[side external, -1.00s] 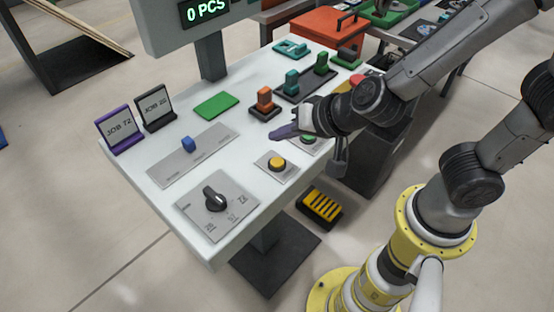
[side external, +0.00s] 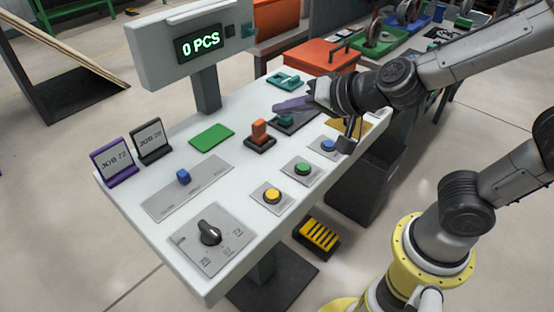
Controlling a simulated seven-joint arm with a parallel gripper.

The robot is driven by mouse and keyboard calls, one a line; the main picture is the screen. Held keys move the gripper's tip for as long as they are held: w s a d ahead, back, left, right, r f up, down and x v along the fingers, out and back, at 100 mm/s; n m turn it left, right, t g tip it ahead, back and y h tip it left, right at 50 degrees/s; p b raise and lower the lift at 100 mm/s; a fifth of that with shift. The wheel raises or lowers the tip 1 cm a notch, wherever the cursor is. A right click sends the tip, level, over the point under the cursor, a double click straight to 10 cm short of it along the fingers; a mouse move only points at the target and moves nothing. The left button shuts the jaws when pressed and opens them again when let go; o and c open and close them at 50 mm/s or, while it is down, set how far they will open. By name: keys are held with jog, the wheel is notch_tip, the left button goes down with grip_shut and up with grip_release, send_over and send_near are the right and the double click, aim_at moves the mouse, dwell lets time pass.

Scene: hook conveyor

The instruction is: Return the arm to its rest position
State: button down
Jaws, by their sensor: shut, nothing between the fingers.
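My arm reaches in from the right, bent and held above the table's right end. The gap between the fingers and the tray is hard to judge.
An orange switch (side external: 259,131), a yellow button (side external: 272,195), a green button (side external: 303,168), a blue button (side external: 328,145) and a black knob (side external: 210,233) stand on the table. A display (side external: 200,44) reading 0 PCS rises behind. An orange box (side external: 318,54) is beyond.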

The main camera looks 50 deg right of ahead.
notch_tip(320, 180, up, 5)
jog(key=s+d+n+y, duration=0.1)
jog(key=s+n+y, duration=0.1)
jog(key=s+n, duration=0.1)
jog(key=s+d+f+n+g+h, duration=0.1)
jog(key=s+d+f+n+g, duration=0.1)
jog(key=s, duration=0.5)
jog(key=s+d+f+n+g+h, duration=0.2)
jog(key=s+d+f+n+g, duration=0.1)
jog(key=s, duration=0.5)
jog(key=shift+d+f+n+g, duration=0.3)
jog(key=shift+d+f+g, duration=0.25)
jog(key=shift+d, duration=0.3)
